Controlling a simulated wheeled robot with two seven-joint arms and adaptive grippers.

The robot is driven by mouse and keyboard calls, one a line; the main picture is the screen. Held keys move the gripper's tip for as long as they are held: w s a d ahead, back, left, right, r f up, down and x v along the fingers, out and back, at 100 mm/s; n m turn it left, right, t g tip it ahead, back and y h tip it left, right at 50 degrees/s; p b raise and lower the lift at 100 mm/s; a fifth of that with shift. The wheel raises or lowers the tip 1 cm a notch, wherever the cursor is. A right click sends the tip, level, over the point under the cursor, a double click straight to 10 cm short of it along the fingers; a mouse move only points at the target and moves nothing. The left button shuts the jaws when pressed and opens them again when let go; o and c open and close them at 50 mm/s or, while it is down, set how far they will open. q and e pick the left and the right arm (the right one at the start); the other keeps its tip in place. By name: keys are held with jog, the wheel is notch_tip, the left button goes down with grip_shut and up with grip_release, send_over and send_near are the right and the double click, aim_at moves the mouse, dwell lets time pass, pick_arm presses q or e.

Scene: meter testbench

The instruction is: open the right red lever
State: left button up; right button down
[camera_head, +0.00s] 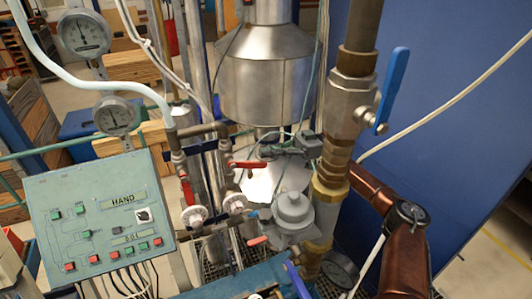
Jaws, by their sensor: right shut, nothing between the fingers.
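The right red lever (248,165) sits on a valve of the right thin vertical pipe, near the middle of the view. It lies roughly level, its free end pointing right. My right gripper (268,150) comes in from the right, partly behind the thick brass-fitted pipe. Its grey fingers are shut and empty, close to the free end of the lever. I cannot tell whether they touch it. The left red lever (187,188) hangs downward on the neighbouring pipe. My left gripper is not in view.
A thick pipe with a blue lever (392,85) stands right of the valves. A grey round-topped meter (292,210) is below my gripper. A green control panel (98,218) and two gauges stand at the left. White handwheels (194,215) sit below the levers.

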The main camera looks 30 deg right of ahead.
jog(key=shift+a+f, duration=0.25)
jog(key=shift+f, duration=0.55)
jog(key=shift+f, duration=0.1)
